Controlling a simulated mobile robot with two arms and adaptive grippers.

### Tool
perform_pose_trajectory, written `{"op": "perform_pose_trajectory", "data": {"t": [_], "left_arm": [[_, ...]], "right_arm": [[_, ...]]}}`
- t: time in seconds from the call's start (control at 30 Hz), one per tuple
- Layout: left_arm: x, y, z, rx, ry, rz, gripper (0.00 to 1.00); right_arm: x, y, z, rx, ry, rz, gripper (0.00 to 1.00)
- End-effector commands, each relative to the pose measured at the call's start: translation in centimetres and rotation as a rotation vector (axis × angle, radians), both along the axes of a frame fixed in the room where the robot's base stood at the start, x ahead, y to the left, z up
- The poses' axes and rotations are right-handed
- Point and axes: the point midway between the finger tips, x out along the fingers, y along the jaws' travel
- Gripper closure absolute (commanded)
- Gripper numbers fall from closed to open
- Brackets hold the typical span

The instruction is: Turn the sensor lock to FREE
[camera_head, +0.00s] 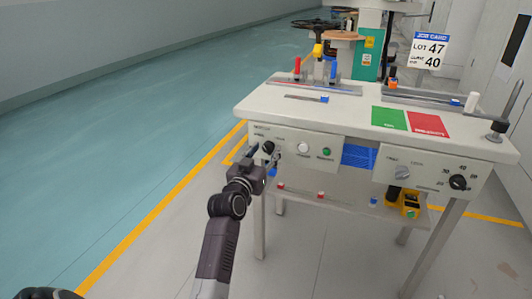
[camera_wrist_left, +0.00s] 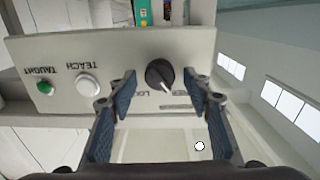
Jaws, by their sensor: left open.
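The sensor lock is a black round knob (camera_head: 268,147) at the left end of the station's front panel. My left gripper (camera_head: 265,158) is at the panel, in front of the knob. In the left wrist view my open left gripper (camera_wrist_left: 160,88) has one finger on each side of the knob, with a visible gap on both sides. The fingers hide part of the lettering. My right gripper is not in view.
A white TEACH button (camera_head: 302,147) and a green TAUGHT button (camera_head: 326,152) sit right of the knob. The white table (camera_head: 300,115) carries pegs, rails and a green and red mat (camera_head: 410,121). A dial (camera_head: 458,182) is at the right. Floor left is clear.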

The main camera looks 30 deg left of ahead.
Motion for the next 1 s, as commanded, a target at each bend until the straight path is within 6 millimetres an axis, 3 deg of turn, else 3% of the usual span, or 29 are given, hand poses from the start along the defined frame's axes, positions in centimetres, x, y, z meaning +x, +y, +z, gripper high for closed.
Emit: {"op": "perform_pose_trajectory", "data": {"t": [0.4, 0.77, 0.93, 1.0], "left_arm": [[0.5, 0.1, 0.0, 0.001, 0.0, 0.0, 0.54], [0.5, 0.1, 0.0, 0.0, 0.0, 0.0, 0.94], [0.5, 0.1, 0.1, -0.004, -0.001, 0.0, 0.96], [0.5, 0.2, 0.2, -0.014, -0.003, 0.0, 0.96]], "right_arm": [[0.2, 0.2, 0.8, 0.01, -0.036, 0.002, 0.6], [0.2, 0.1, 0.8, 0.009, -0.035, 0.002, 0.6], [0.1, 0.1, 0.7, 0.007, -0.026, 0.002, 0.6], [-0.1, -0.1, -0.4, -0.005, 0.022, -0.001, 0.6]]}}
